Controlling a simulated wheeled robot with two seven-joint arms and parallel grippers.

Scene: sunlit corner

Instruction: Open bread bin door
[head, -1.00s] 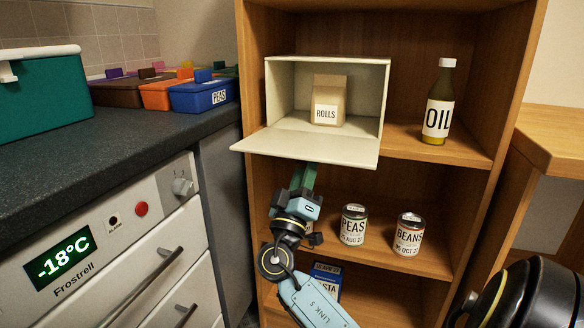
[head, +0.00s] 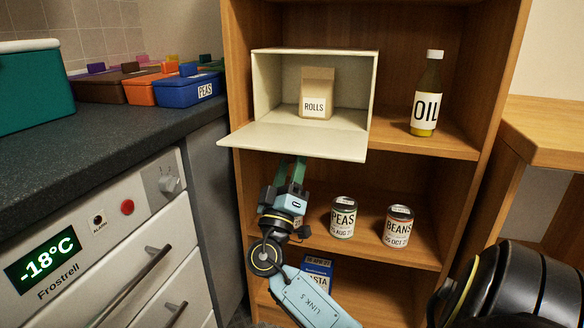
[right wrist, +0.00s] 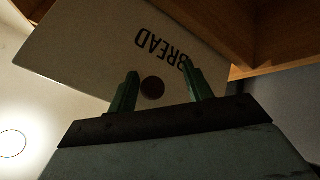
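The cream bread bin (head: 264,80) stands on the upper shelf with its front open. Its door (head: 295,143) is folded down, lies about level and juts out past the shelf edge. A paper bag labelled ROLLS (head: 317,93) stands inside. My right gripper (head: 292,172) is just below the door. In the right wrist view the door's outer face (right wrist: 95,55) carries the word BREAD and a dark round knob (right wrist: 153,87). The green fingers of my right gripper (right wrist: 160,90) are apart, one on each side of the knob, with gaps showing. My left gripper is not in view.
An oil bottle (head: 427,95) stands right of the bin. A blue pasta box (head: 317,270) is lower. A freezer (head: 100,250) and counter (head: 100,125) are at left.

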